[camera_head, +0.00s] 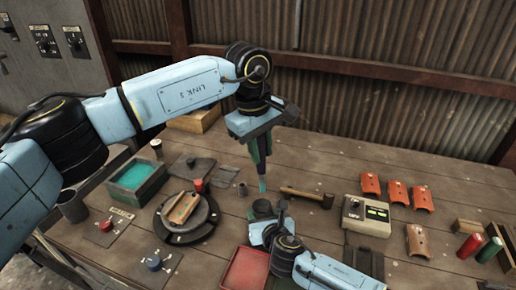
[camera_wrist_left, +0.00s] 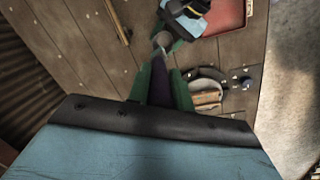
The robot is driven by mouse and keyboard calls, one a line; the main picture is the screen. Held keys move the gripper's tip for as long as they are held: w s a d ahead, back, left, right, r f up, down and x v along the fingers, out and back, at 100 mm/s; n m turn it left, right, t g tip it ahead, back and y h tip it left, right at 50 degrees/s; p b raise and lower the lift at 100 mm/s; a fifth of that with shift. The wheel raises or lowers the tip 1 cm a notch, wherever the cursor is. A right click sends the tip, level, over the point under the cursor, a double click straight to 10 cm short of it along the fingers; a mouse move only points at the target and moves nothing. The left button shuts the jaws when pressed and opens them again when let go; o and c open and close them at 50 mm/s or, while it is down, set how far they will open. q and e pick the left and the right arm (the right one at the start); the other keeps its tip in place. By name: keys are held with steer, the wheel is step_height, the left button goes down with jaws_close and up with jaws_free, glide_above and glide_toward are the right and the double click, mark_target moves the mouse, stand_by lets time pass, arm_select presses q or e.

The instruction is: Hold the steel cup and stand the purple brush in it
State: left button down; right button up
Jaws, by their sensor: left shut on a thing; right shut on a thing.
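My left gripper (camera_head: 259,154) is shut on the purple brush (camera_head: 261,168), which points down above the table. In the left wrist view the purple brush (camera_wrist_left: 159,86) lies between the green fingers. The steel cup (camera_wrist_left: 161,39) shows its round rim beyond the brush in the left wrist view. My right gripper (camera_wrist_left: 177,43) is shut on the cup, low near the table. In the head view my right gripper (camera_head: 264,209) is below the brush. The brush tip is above the cup area and looks apart from it; the cup is mostly hidden there.
A red tray (camera_head: 246,270) lies in front, left of my right arm. A round dark turntable (camera_head: 187,232) is on the left, near a green-lined box (camera_head: 133,180). A hammer (camera_head: 306,195) and a meter box (camera_head: 366,215) lie to the right, with several orange curved pieces (camera_head: 371,185).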

mark_target(261, 182)
arm_select(q)
steer(key=shift+f, duration=4.95)
steer(key=c, duration=1.2)
jaws_free()
steer(key=shift+o, duration=0.2)
steer(key=r, duration=0.4)
steer(key=a+r, duration=0.1)
steer(key=r, duration=0.7)
steer(key=shift+s+a, duration=0.25)
steer(key=shift+s, duration=0.1)
